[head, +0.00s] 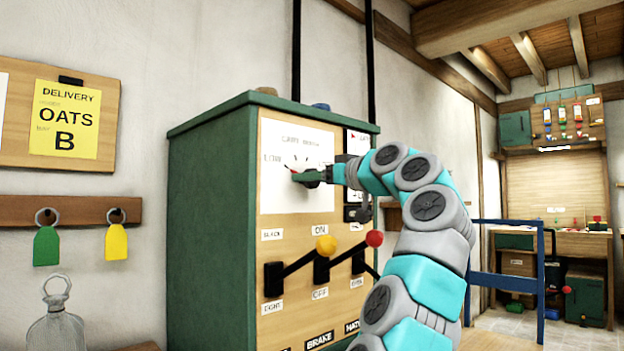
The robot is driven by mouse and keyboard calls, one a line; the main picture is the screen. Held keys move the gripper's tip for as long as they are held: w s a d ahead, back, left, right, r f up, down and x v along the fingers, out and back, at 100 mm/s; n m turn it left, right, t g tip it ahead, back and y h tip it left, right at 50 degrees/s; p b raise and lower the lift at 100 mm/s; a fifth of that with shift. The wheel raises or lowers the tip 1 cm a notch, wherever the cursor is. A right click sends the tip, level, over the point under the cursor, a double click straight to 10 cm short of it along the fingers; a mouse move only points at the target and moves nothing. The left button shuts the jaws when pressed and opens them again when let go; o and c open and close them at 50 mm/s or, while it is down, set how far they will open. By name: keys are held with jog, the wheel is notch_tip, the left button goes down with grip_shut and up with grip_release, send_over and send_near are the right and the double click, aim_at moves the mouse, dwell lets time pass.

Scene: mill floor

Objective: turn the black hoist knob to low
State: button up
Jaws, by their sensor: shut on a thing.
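The hoist panel is the wooden face (300,235) of a green cabinet (210,220). A white dial plate (283,195) with small print and tick marks is on its upper part. My gripper (307,176) reaches in from the right and is shut at the middle of this plate. The black hoist knob (313,184) is in its jaws, and only a small dark part of it shows. A small red mark (293,170) shows just left of the jaws, on the left side of the dial. The print is too small to read surely.
Levers with a yellow ball (326,245) and a red ball (374,238) stick out below the dial, close under my arm. A blue rail (508,255) stands at right.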

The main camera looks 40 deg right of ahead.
jog(key=shift+w+f, duration=0.1)
jog(key=o, duration=1.3)
jog(key=shift+o, duration=0.2)
jog(key=s+b, duration=0.1)
jog(key=s, duration=0.7)
jog(key=shift+d+b, duration=0.3)
jog(key=shift+b, duration=0.05)
